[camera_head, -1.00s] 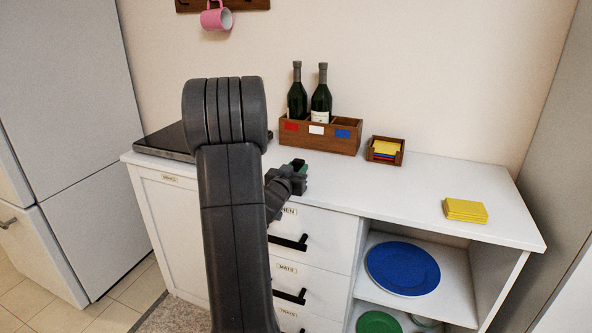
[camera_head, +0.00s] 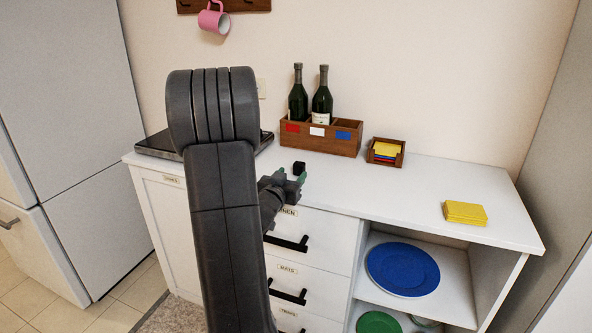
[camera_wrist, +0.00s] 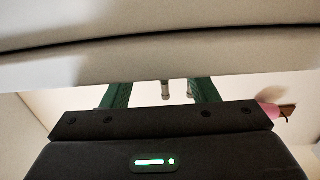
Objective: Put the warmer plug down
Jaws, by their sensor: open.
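The warmer plug (camera_head: 299,168) is a small black block standing on the white counter near its front edge. My gripper (camera_head: 292,179) is just in front of it, towards the drawers, with its green fingers apart and nothing between them. The plug seems clear of the fingertips, though the gap is small. In the wrist view, the green fingers of my gripper (camera_wrist: 162,92) spread apart. A pale edge across the top hides their tips there, and the plug does not show.
A dark flat appliance (camera_head: 158,146) lies at the counter's left, partly behind my arm. A wooden crate (camera_head: 335,146) with two bottles and a small holder (camera_head: 399,153) stand at the back. A yellow stack (camera_head: 464,213) lies at the right. The counter between is clear.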

